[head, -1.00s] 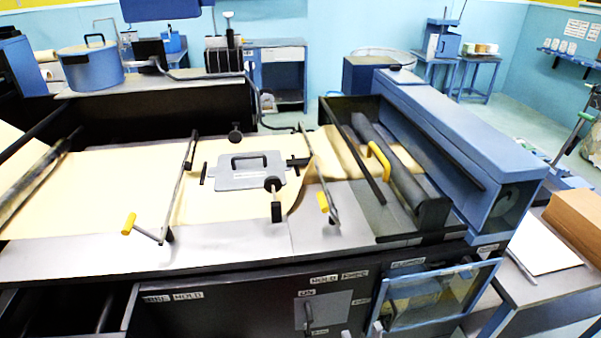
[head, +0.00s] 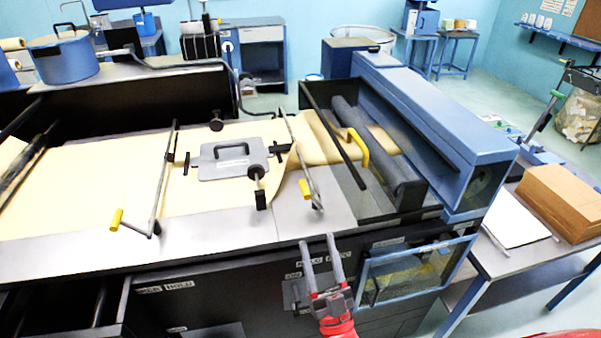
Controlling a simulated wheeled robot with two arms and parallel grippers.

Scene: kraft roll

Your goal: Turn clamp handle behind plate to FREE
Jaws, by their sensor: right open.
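My right gripper (head: 319,242) is in front of the machine's dark front panel, with its two fingers apart and pointing up and away from me. Nothing shows between the fingers. A grey plate (head: 291,293) on the panel shows just left of the gripper, which covers most of it. Small white labels (head: 311,262) sit around this plate; they are too blurred to read surely. The clamp handle is not clearly visible; the gripper may hide it. A blue-framed clear panel (head: 415,272) stands tilted to the right of the gripper. My left gripper is not in view.
The machine's worktop (head: 240,233) overhangs the front panel, close to the fingertips. An open drawer (head: 70,305) is at the lower left. A side table with a cardboard stack (head: 565,200) stands at the right.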

